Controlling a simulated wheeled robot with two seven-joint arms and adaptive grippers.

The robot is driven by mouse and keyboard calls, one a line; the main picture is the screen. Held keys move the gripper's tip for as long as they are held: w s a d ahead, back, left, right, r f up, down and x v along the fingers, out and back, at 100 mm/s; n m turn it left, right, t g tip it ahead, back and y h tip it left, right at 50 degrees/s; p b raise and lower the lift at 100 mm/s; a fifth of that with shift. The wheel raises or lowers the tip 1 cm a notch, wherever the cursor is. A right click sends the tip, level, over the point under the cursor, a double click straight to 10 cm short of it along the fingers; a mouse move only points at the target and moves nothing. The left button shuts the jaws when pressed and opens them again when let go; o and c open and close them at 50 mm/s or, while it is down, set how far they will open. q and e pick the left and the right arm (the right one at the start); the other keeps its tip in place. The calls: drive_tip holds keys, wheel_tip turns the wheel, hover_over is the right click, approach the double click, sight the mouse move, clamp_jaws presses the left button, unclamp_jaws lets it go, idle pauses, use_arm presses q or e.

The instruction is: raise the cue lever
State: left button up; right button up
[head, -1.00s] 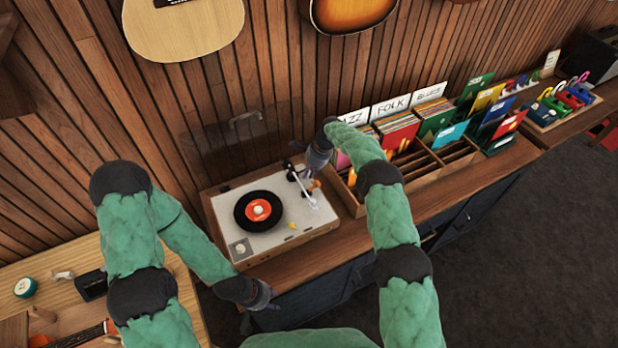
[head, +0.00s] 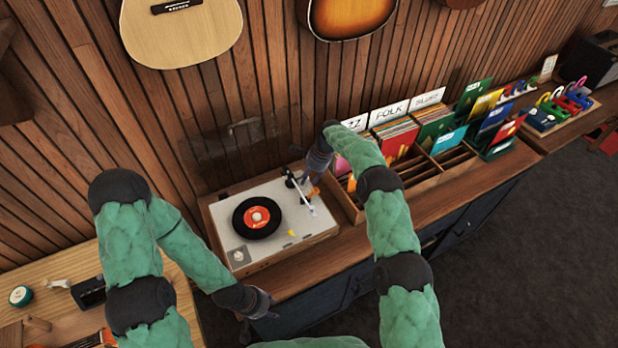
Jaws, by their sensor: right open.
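The turntable (head: 277,250) sits on the wooden counter with a black record with an orange label (head: 257,217) on its platter. The white tonearm (head: 303,196) runs along the right side of the deck. My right gripper (head: 309,190) is open at the back right of the deck, close beside the tonearm base. The cue lever is too small to make out there and my fingers partly cover that spot. My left gripper (head: 262,309) hangs low in front of the turntable, clear of it; its fingers are too small and dark to read.
A wooden record crate (head: 432,183) with labelled dividers stands just right of the turntable. A clear raised lid (head: 240,141) stands behind the deck. A wooden table (head: 52,275) with small items is at the lower left. Guitars hang on the wall above.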

drive_tip(key=v, duration=0.7)
drive_tip(key=shift+d+f, duration=0.1)
